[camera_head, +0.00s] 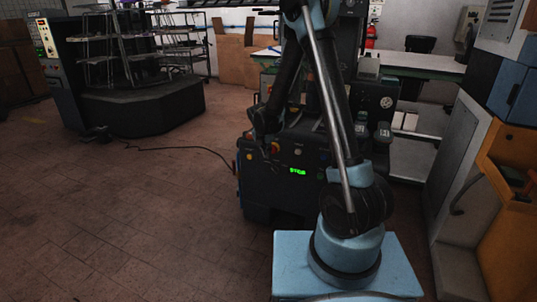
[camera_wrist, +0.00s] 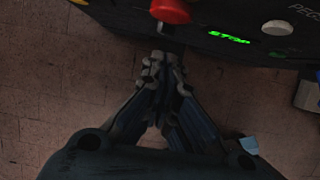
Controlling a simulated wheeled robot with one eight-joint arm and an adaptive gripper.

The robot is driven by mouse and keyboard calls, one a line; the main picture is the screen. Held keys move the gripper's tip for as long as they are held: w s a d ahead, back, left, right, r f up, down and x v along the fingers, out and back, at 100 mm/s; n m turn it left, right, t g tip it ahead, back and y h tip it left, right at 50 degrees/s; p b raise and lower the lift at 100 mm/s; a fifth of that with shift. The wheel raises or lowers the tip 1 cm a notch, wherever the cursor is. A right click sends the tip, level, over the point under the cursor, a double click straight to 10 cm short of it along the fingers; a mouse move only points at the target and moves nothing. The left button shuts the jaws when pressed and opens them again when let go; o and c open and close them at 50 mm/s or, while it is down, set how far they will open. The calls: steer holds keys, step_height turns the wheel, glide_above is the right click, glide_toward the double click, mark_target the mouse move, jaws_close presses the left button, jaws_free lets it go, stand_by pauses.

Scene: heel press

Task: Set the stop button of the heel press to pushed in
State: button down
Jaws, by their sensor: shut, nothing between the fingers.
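The heel press is a dark machine; its front panel (camera_head: 310,190) is partly hidden behind my arm in the head view. A small red-orange button (camera_head: 275,147) shows on the panel, left of and above a lit green display (camera_head: 298,171). In the wrist view a red button (camera_wrist: 171,11) stands out from the panel at the top edge, left of the green display (camera_wrist: 229,37). It looks like the stop button; whether it is in or out I cannot tell. My gripper (camera_wrist: 164,66) is shut and empty, its tips just below the red button in the picture. I cannot tell if they touch.
A pale round button (camera_wrist: 277,27) is right of the display. A grey and orange cabinet (camera_head: 505,165) stands at the right. A cable (camera_head: 180,149) lies on the tiled floor (camera_head: 130,215), which is mostly clear at left. A dark machine with racks (camera_head: 145,105) stands at the back left.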

steer(key=v, duration=0.9)
steer(key=shift+s+a, duration=0.2)
steer(key=shift+a, duration=0.05)
steer(key=shift+d+f, duration=0.1)
steer(key=s+d+r+m+g, duration=0.1)
steer(key=s+d+r+m, duration=0.4)
steer(key=s+d+m, duration=0.35)
steer(key=s+d+r+m, duration=0.5)
steer(key=s+d+m, duration=0.3)
steer(key=s+d, duration=0.15)
steer(key=s+d+f+m, duration=0.2)
steer(key=s+d+m, duration=0.2)
steer(key=s+m, duration=0.3)
steer(key=s+d+f+m+g+y, duration=0.1)
steer(key=s+d+f+m, duration=0.2)
steer(key=s+m, duration=0.5)
steer(key=s+d, duration=0.1)
steer(key=s, duration=0.2)
steer(key=shift+s+y, duration=0.2)
steer(key=shift+y, duration=0.1)
steer(key=shift+w, duration=0.1)
steer(key=shift+w+f, duration=0.15)
steer(key=shift+w, duration=0.2)
